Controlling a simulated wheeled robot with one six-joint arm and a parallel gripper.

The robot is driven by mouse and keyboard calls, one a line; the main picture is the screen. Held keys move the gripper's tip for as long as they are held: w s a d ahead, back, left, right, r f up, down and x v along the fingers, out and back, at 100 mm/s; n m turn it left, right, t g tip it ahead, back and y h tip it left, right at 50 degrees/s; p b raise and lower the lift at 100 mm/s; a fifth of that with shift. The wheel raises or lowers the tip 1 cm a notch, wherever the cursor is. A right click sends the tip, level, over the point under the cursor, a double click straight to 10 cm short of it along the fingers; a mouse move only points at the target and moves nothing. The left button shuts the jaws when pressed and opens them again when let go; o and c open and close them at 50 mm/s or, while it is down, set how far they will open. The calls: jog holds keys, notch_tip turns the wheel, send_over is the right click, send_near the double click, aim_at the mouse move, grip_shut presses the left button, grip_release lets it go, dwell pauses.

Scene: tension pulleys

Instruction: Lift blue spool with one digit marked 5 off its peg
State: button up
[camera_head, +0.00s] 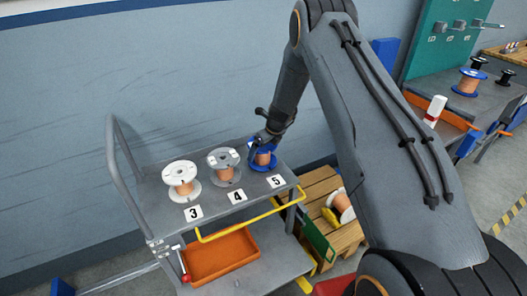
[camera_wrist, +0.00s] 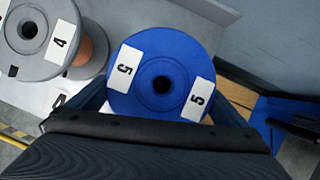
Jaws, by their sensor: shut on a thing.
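The blue spool (camera_head: 262,160) wound with copper wire is at the 5 place on the grey cart's top shelf. In the wrist view, the blue spool (camera_wrist: 161,60) shows its flange from above, with two white labels reading 5 and a dark centre hole. My gripper (camera_head: 268,138) reaches down onto it from above and is shut on it. In the wrist view, my gripper (camera_wrist: 165,120) has its dark fingers on either side of the spool. The peg under the spool is hidden, and I cannot tell whether the spool sits fully down.
A grey spool (camera_head: 224,168) at label 4 and a white spool (camera_head: 182,180) at label 3 stand close to the left. An orange tray (camera_head: 222,256) lies on the lower shelf. A wooden pallet (camera_head: 322,186) with another spool stands right. The wall is behind.

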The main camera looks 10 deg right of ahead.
jog(key=shift+r+p, duration=0.65)
jog(key=shift+r, duration=0.85)
dwell(0.9)
jog(key=shift+r+p, duration=0.85)
jog(key=shift+r, duration=0.85)
jog(key=shift+r+p, duration=0.85)
jog(key=shift+r, duration=0.9)
jog(key=shift+r, duration=0.1)
jog(key=shift+r+p, duration=0.75)
jog(key=shift+r, duration=0.65)
jog(key=shift+r+p, duration=1.05)
jog(key=shift+r, duration=0.95)
